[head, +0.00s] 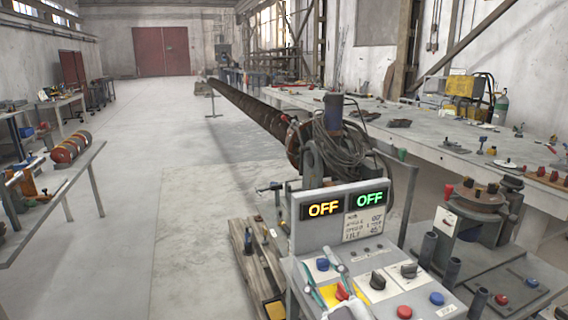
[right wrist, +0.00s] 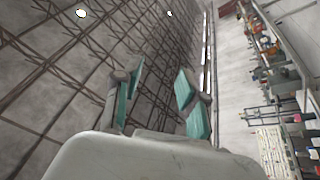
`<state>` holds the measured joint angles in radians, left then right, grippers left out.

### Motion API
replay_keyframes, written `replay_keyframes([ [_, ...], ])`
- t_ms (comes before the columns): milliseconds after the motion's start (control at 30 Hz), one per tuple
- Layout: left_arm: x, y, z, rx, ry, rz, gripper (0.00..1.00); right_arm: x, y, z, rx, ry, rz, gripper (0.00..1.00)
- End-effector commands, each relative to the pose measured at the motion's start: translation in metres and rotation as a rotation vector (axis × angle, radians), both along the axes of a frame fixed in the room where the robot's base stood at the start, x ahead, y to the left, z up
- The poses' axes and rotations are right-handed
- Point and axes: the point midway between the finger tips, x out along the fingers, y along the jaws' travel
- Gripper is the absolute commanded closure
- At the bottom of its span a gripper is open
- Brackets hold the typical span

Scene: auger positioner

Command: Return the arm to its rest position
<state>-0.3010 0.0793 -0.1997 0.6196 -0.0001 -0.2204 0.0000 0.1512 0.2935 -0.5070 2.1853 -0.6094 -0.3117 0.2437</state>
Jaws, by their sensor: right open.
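My right gripper (head: 315,256) shows low in the head view in front of the control panel, with its two teal fingers apart and nothing between them. In the right wrist view the open fingers (right wrist: 160,70) point up toward the roof trusses, and the space between them is empty. The control panel (head: 372,237) has two displays reading OFF, one yellow (head: 323,208) and one green (head: 370,199). Below them are black knobs (head: 378,280), a blue button (head: 437,298) and a red button (head: 405,311). My left gripper is not in view.
A long auger (head: 250,108) runs back behind the panel, with coiled cables (head: 340,150) at its near end. A long workbench (head: 430,130) with tools stands at right. A side table (head: 60,185) is at left. The floor (head: 200,230) between is mostly clear, with a wooden pallet (head: 250,262) beside the panel.

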Motion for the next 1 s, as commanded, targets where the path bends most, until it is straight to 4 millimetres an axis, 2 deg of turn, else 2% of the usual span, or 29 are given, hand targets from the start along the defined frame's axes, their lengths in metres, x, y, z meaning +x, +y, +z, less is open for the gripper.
replay_keyframes([
  [33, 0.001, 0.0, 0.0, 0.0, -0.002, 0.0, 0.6, 0.001, -0.024, -0.034, 0.051, 0.153, -0.082, 0.58],
  [167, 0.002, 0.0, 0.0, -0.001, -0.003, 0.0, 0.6, -0.015, -0.074, -0.118, 0.128, 0.517, -0.257, 0.58],
  [200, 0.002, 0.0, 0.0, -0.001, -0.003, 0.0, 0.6, -0.026, -0.087, -0.144, 0.143, 0.628, -0.3, 0.58],
  [300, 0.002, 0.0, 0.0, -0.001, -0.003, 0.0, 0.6, -0.064, -0.111, -0.203, 0.163, 0.89, -0.388, 0.58],
  [400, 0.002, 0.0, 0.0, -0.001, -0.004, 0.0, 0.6, -0.105, -0.125, -0.245, 0.166, 1.106, -0.443, 0.58],
  [500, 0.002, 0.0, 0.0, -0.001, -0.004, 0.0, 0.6, -0.144, -0.133, -0.273, 0.162, 1.275, -0.476, 0.58],
  [600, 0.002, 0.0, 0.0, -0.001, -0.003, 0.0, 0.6, -0.179, -0.138, -0.294, 0.154, 1.421, -0.497, 0.58],
  [833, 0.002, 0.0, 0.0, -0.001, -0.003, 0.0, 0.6, -0.255, -0.144, -0.32, 0.129, 1.698, -0.517, 0.58],
  [867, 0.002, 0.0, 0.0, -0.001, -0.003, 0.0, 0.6, -0.261, -0.144, -0.324, 0.125, 1.726, -0.518, 0.58],
  [1000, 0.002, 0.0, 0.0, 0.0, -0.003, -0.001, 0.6, -0.247, -0.142, -0.364, 0.118, 1.728, -0.52, 0.58],
])
